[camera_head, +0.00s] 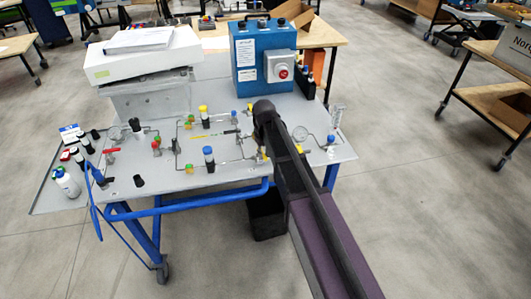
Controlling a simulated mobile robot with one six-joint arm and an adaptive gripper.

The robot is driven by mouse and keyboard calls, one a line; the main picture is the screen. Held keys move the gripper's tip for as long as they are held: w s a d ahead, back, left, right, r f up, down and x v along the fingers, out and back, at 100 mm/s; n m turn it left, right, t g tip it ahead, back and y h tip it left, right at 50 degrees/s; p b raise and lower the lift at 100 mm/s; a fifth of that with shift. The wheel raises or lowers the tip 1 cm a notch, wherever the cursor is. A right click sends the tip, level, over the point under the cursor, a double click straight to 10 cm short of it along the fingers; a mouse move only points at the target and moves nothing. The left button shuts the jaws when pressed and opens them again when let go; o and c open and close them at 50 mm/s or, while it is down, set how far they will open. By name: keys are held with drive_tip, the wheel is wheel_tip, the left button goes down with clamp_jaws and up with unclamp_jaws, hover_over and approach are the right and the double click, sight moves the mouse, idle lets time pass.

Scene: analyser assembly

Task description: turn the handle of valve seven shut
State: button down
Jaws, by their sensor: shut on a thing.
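The analyser panel (221,176) is a grey board with thin tubing and several small valves. Valve seven cannot be picked out, as no valve number is readable. A red handle (111,150) shows at the left, and another red part (156,146) sits to its right. A yellow part (264,153) shows beside my arm, and a dark handle-like part (231,132) lies left of my arm's end. My arm reaches from the bottom right over the panel's right half. It hides my gripper and what lies beneath, so the jaws and any hold do not show.
A blue box (262,48) with a red knob stands at the panel's back. A white instrument (145,58) stands at the back left. A white bottle (66,182) is at the left edge. A round gauge (299,134) is right of my arm.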

drive_tip(key=shift+s+a+m, duration=0.1)
drive_tip(key=shift+a+m, duration=0.15)
drive_tip(key=shift+m, duration=0.45)
drive_tip(key=shift+s+a+m, duration=0.1)
drive_tip(key=shift+a+m, duration=0.1)
drive_tip(key=shift+m, duration=0.5)
drive_tip(key=c, duration=0.6)
unclamp_jaws()
drive_tip(key=shift+d+n, duration=0.15)
drive_tip(key=shift+n, duration=0.25)
